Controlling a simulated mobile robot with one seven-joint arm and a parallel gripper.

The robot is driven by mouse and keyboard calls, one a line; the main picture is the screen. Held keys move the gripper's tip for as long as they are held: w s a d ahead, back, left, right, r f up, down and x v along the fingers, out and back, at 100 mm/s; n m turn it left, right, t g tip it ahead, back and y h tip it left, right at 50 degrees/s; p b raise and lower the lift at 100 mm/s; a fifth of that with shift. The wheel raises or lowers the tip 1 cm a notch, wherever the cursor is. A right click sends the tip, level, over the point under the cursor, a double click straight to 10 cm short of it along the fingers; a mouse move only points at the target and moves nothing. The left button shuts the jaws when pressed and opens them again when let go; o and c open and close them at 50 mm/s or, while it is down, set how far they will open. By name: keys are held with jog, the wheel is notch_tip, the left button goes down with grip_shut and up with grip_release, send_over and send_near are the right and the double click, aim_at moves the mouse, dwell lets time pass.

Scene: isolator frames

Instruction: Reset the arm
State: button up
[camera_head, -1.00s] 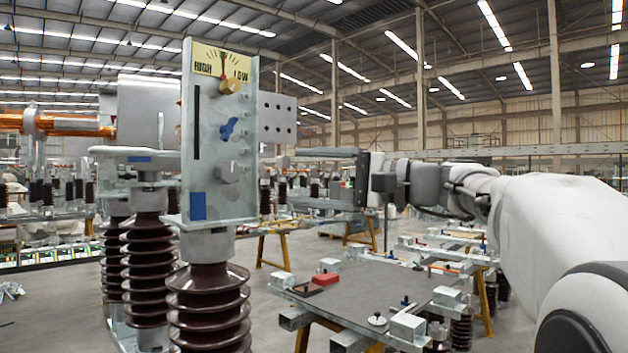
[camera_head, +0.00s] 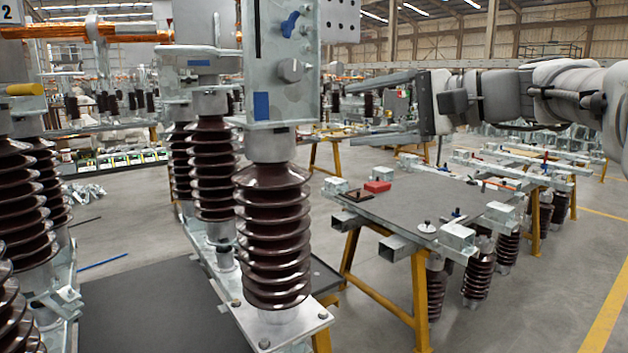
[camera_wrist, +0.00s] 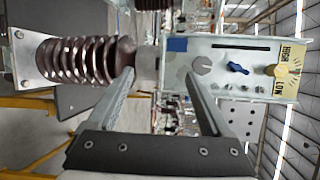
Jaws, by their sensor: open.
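My gripper (camera_head: 352,115) reaches in from the right in the camera_head view. Its two fingers are spread apart with nothing between them, pointing left toward the grey metal control panel (camera_head: 288,60). In the wrist view my gripper (camera_wrist: 160,75) is open too, and the panel (camera_wrist: 222,60) lies sideways beyond the fingertips. The panel carries a blue knob (camera_wrist: 238,68), a grey knob and a HIGH/LOW dial (camera_wrist: 290,70). The panel stands on a ribbed brown insulator (camera_head: 272,235). The picture does not show fingertip contact with the panel.
A grey-topped worktable (camera_head: 420,205) on yellow trestles stands at right, with a red block (camera_head: 377,187) and metal blocks on it. More brown insulators (camera_head: 212,170) stand at left above a dark lower surface (camera_head: 150,310). Open grey floor lies around the worktable.

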jog(key=s+a+f+n+g+h+p, duration=0.1)
jog(key=s+a+f+g+h+p, duration=0.15)
jog(key=s+f, duration=0.3)
jog(key=s+a+f+n+g+h+p, duration=0.1)
jog(key=s+f+h, duration=0.3)
jog(key=s+f, duration=0.15)
jog(key=s+d+f+n+h+p, duration=0.3)
jog(key=s+d+f+n+h, duration=0.3)
jog(key=s+d+f, duration=0.3)
notch_tip(320, 180, down, 2)
jog(key=shift+s+d+f, duration=0.15)
jog(key=shift+s+d, duration=0.05)
jog(key=shift+s, duration=0.85)
jog(key=shift+h, duration=0.25)
dwell(0.9)
